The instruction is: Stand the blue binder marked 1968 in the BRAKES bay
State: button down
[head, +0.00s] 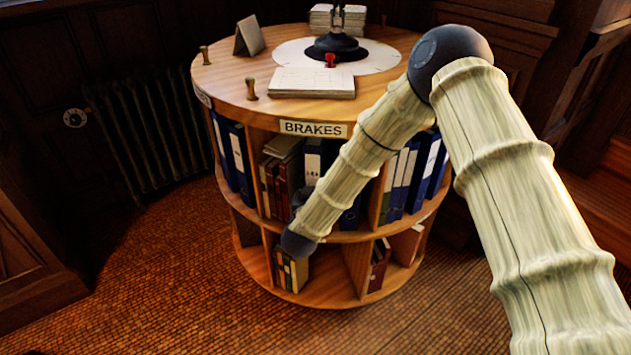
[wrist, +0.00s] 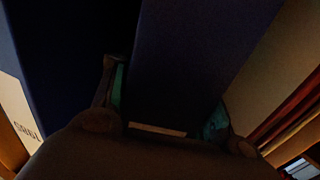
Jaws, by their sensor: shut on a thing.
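In the wrist view my gripper (wrist: 168,105) is shut on a dark blue binder (wrist: 200,50), with a finger on each side of it. No year shows on the held face, so I cannot read its marking. The BRAKES bay is under the BRAKES label (head: 313,129) on a round wooden case. A blue binder with a white label (head: 314,158) shows upright in that bay, partly behind my arm; its year is too small to read. More blue (head: 350,214) shows low, right of my arm. In the head view my arm hides the fingers.
Brown and dark red books (head: 270,185) stand at the bay's left, with others lying over them. Blue binders (head: 410,180) fill the bay to the right. In the wrist view a dark blue binder with a white label (wrist: 14,105) is close at left. Papers (head: 312,84) lie on top.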

jog(key=shift+f, duration=0.15)
jog(key=c, duration=1.1)
grip_release()
jog(key=shift+o, duration=0.2)
jog(key=s+a, duration=0.2)
jog(key=s, duration=1)
